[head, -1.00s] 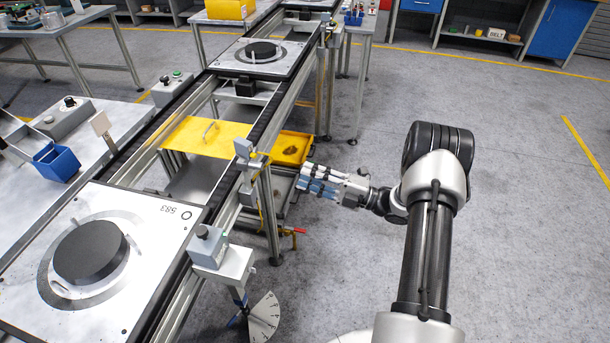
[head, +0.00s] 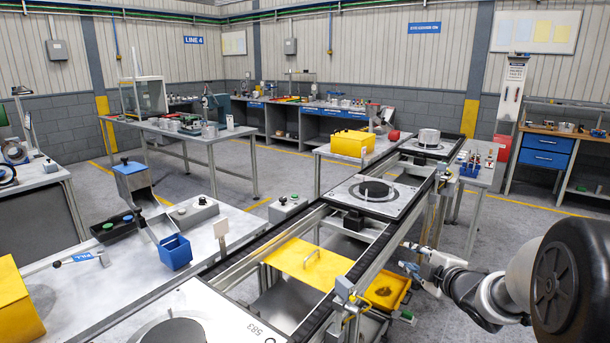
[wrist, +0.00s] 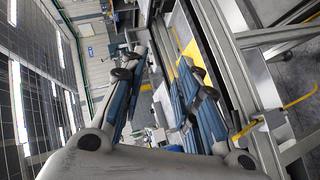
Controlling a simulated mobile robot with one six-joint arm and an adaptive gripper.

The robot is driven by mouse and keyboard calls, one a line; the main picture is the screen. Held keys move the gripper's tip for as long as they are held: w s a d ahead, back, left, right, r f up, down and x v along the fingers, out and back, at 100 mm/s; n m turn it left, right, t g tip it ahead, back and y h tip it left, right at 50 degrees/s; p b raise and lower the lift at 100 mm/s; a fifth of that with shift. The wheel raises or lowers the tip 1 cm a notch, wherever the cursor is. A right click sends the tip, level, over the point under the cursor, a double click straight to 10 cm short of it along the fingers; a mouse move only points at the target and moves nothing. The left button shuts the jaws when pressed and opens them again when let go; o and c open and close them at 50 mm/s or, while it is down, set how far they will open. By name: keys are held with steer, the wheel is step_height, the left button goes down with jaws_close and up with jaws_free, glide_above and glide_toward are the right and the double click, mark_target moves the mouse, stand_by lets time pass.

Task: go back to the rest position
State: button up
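My gripper (head: 408,258) is to the right of the conveyor frame in the head view, level with the yellow plate and close to the yellow tray. In the wrist view its two blue-padded fingers (wrist: 160,95) stand apart, with the room showing between them. It is open and nothing is seen between the fingers. My arm reaches in from the right edge, with a large dark joint cap close to the camera.
The conveyor (head: 376,252) carries pallets with dark discs, the nearest (head: 215,303) cut off below. A yellow plate (head: 290,262) with a handle bridges it. A yellow tray (head: 400,281) sits below the rail near my gripper. Floor (head: 475,238) is open beyond my arm.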

steer(key=s+a+r+m+g+h, duration=0.1)
steer(key=s+r+m+g+h, duration=0.2)
steer(key=s, duration=0.4)
steer(key=s+a+r+m+h, duration=0.1)
steer(key=s+r+m+h, duration=0.1)
steer(key=s+r+m, duration=0.3)
steer(key=s+a+f+m+g+y, duration=0.1)
steer(key=s+a+f+m+g, duration=0.1)
steer(key=s, duration=0.7)
steer(key=s+a+f+m+g+y, duration=0.1)
steer(key=s+a, duration=0.4)
steer(key=s, duration=0.5)
steer(key=s+a+f+m+g, duration=0.3)
steer(key=s+a+m, duration=0.1)
steer(key=s, duration=0.5)
steer(key=shift+s+f+m+y, duration=0.3)
steer(key=shift+m+y, duration=0.1)
steer(key=shift+m, duration=0.2)
steer(key=shift+o, duration=0.2)
